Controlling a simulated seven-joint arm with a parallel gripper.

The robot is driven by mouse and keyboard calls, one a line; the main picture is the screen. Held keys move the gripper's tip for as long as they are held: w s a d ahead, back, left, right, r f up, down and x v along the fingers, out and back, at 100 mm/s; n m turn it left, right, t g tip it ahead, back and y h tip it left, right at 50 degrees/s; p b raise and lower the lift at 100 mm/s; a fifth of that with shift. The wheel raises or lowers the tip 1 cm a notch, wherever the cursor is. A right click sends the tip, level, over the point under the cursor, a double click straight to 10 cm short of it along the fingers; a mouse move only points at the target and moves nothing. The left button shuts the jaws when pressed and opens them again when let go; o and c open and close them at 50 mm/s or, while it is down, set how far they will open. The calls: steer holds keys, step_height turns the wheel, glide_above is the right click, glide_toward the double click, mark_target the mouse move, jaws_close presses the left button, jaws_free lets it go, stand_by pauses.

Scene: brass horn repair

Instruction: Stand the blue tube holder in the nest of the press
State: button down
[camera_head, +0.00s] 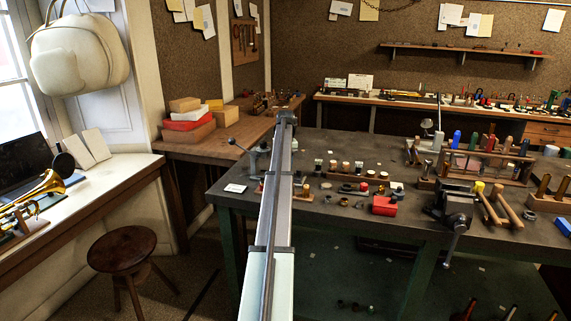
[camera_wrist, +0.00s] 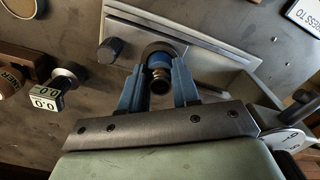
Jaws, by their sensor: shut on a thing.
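In the wrist view my gripper (camera_wrist: 159,85) is shut on the blue tube holder (camera_wrist: 166,47), a short round piece seen almost end-on between the two blue fingers. A brass-dark round end shows at its near side. Beyond it lies a grey metal plate or channel (camera_wrist: 205,47), which may be part of the press; I cannot tell whether the holder touches it. In the head view the press (camera_head: 251,163), with its ball-ended lever, stands at the left end of the dark bench, partly behind my arm. The nest cannot be made out, and the held holder is hidden there.
In the wrist view a block marked with digits (camera_wrist: 47,98) stands at left, a dark round peg (camera_wrist: 110,49) near the plate and a white dial (camera_wrist: 289,139) at lower right. In the head view a red box (camera_head: 384,206) and vise (camera_head: 455,208) are to the right.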

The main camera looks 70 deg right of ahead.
steer(key=shift+f, duration=0.45)
steer(key=shift+c, duration=2.1)
jaws_free()
steer(key=shift+r, duration=0.15)
steer(key=shift+r, duration=3.35)
steer(key=shift+d, duration=0.1)
